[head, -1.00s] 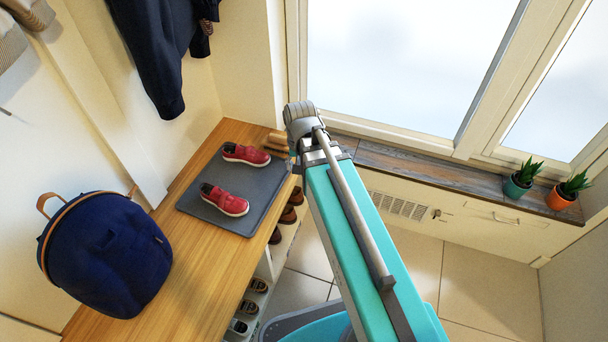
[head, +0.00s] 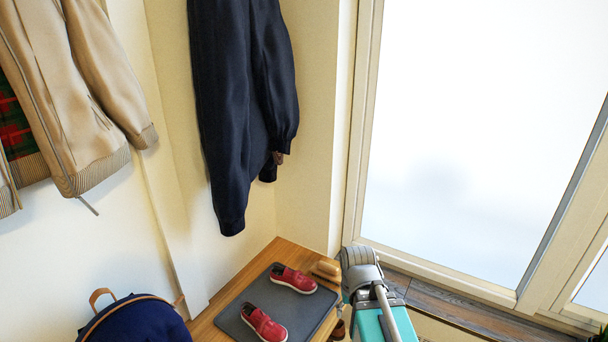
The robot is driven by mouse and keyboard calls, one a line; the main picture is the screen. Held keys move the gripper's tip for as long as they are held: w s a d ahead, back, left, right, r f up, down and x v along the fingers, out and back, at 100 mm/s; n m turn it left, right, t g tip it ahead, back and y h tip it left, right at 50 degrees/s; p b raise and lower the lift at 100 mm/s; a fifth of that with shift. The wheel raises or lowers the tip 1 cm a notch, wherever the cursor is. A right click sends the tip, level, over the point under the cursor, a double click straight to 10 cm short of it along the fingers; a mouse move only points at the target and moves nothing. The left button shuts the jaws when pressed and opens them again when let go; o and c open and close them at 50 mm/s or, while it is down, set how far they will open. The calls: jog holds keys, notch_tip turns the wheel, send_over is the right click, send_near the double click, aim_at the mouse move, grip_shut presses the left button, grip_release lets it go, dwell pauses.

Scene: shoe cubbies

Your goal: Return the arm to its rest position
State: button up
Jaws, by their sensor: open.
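My arm shows at the bottom right of the head view as a teal link with a grey joint at its top, beside the end of the wooden bench (head: 206,330). My gripper is not in view. Two red shoes lie apart on a dark grey mat (head: 240,337) on the bench: one red shoe (head: 293,279) towards the back and one red shoe (head: 264,323) nearer the front. My arm's joint is to the right of the shoes and does not touch them.
A navy backpack (head: 140,322) stands on the bench at the lower left. A dark jacket (head: 240,100) and a beige jacket (head: 75,100) hang on the wall above. A brown wooden item (head: 327,269) lies by the mat. A window (head: 470,130) fills the right.

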notch_tip(320, 180, up, 28)
jog(key=p, duration=2.6)
jog(key=shift+f+p, duration=0.25)
jog(key=shift+p, duration=0.05)
